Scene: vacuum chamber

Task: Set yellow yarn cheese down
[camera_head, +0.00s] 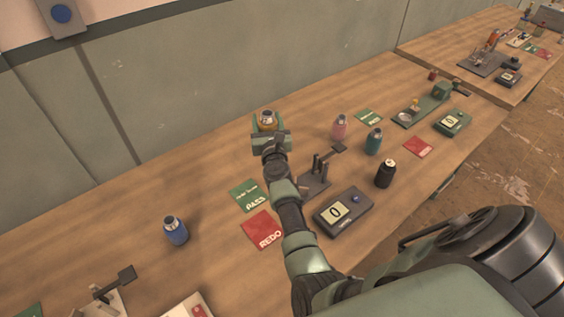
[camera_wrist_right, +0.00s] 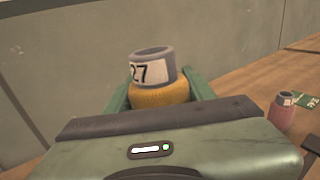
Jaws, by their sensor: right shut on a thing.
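In the right wrist view the yellow yarn cheese (camera_wrist_right: 160,96) stands upright, with a grey tube on top that carries a white label reading 27. The green fingers of my right gripper (camera_wrist_right: 160,100) are on either side of it, shut on it. Its underside is hidden by the gripper body, so I cannot tell whether it touches the table. My left gripper is not in view.
A green PASS card (camera_head: 249,196) and a red REDO card (camera_head: 262,230) lie left of my right arm. A blue yarn cheese (camera_head: 175,231) stands further left. A scale (camera_head: 343,211), pink (camera_head: 339,127), teal (camera_head: 373,141) and black (camera_head: 385,174) yarn cheeses stand to the right.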

